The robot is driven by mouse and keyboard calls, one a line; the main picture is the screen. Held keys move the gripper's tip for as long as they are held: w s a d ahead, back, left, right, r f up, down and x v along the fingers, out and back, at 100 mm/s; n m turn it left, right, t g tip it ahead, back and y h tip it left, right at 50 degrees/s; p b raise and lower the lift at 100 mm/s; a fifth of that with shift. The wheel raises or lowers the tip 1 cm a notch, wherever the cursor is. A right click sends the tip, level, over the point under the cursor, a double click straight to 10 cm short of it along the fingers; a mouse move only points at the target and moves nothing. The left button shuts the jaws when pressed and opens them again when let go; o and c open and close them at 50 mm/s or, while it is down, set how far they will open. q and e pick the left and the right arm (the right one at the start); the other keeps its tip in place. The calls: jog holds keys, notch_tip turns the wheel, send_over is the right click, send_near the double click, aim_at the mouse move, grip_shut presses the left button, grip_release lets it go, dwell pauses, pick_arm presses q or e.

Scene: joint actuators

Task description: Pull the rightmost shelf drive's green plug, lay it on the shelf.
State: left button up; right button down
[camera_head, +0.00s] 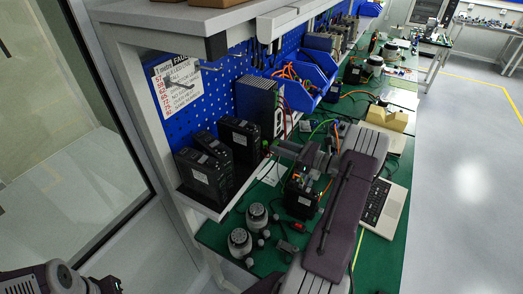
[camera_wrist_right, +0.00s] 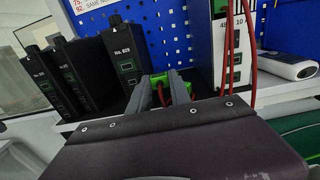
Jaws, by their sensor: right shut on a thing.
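Several black drives stand upright on the shelf (camera_head: 196,200). The rightmost black drive (camera_head: 240,138) is beside a larger finned unit and also shows in the wrist view (camera_wrist_right: 124,52). My right gripper (camera_head: 275,149) reaches left to the shelf edge, in front of that drive. In the wrist view its two grey fingers (camera_wrist_right: 161,82) are shut on a green plug (camera_wrist_right: 159,79) with red wires. The plug seems apart from the drive's face, but its exact contact is hidden by the fingers. My left arm shows only at the bottom left corner; its jaws are unclear.
A finned unit (camera_head: 256,104) with red wires stands right of the drives. Blue bins (camera_head: 310,75) hang behind. The green bench (camera_head: 275,262) below holds round motors (camera_head: 240,241), a black device (camera_head: 301,195) and a laptop (camera_head: 381,207). Shelf space before the drives is narrow.

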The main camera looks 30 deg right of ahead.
aim_at(265, 156)
jog(key=w+a+f+b, duration=0.2)
jog(key=w+f, duration=0.1)
jog(key=w+a+f+b, duration=0.1)
jog(key=w+f, duration=0.1)
jog(key=shift+w+f+b, duration=0.1)
jog(key=shift+w+b, duration=0.1)
jog(key=shift+b, duration=0.15)
jog(key=shift+d+f+b, duration=0.1)
jog(key=shift+f+b, duration=0.25)
jog(key=shift+f, duration=0.1)
jog(key=shift+s+r, duration=0.1)
jog(key=c, duration=1.1)
grip_release()
